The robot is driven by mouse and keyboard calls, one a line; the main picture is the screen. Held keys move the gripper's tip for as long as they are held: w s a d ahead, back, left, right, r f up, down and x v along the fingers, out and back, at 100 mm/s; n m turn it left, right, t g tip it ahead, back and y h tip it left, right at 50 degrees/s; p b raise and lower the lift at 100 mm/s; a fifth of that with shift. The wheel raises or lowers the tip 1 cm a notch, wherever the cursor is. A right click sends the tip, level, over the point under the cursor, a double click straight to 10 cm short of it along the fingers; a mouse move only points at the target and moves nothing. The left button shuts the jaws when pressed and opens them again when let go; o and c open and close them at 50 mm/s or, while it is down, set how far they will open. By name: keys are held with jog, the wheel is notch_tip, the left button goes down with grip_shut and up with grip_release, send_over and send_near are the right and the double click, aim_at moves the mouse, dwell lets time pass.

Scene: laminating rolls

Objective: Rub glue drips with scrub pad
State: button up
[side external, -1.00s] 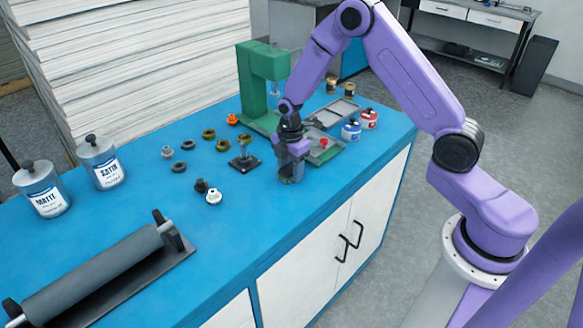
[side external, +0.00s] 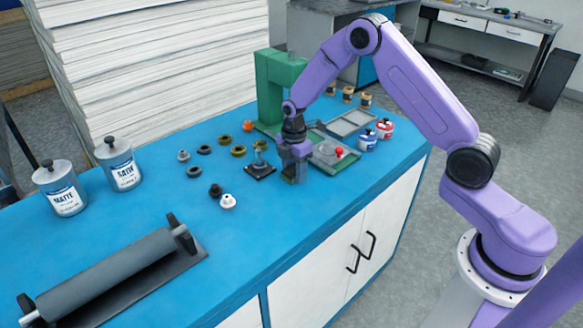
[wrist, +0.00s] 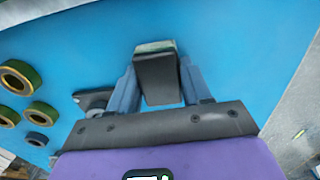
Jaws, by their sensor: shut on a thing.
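My gripper (side external: 293,172) is low over the front part of the blue table (side external: 262,232), just right of a small black-based fitting (side external: 260,170). In the wrist view its fingers (wrist: 160,88) are shut on a dark grey block with a pale greenish edge (wrist: 156,75), which looks like the scrub pad. The block's far end points at the blue surface; I cannot tell whether it touches. I cannot make out any glue drips on the table.
A green press (side external: 277,85) and a grey tray with a red knob (side external: 333,153) stand behind and right. Blue and red jars (side external: 367,140) are farther right. Rings (side external: 204,150) and a roller (side external: 110,275) lie left. The front middle is clear.

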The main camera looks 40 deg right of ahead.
aim_at(308, 187)
jog(key=shift+s, duration=2.75)
notch_tip(308, 187, up, 8)
jog(key=shift+r, duration=0.1)
